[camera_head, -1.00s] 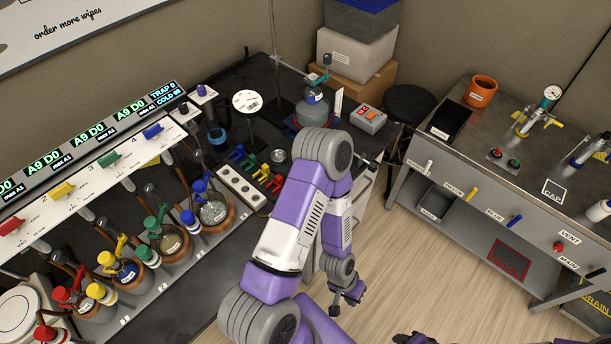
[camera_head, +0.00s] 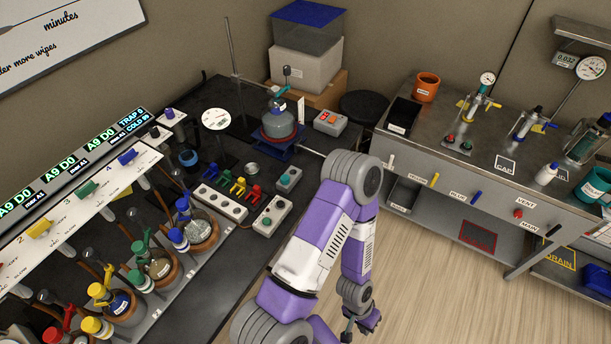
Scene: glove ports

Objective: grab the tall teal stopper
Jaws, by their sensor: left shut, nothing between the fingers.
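A teal piece (camera_head: 281,92) sits at the neck of a grey round flask (camera_head: 277,122) on the back part of the dark bench. A dark knobbed rod rises beside it. It is the only teal stopper-like part I make out, but it is too small to tell its exact shape. My left gripper (camera_head: 360,326) is shut and empty, low at the bottom centre, over the floor in front of the bench. It is well apart from the flask. My right gripper is not in view.
The flask stands on a blue jack (camera_head: 272,146). A grey box with red buttons (camera_head: 330,122) is to its right. Coloured clips (camera_head: 238,187) and switch boxes (camera_head: 272,215) lie in front. Flasks with coloured tops line the left. A metal cart (camera_head: 470,165) stands right. Floor between is clear.

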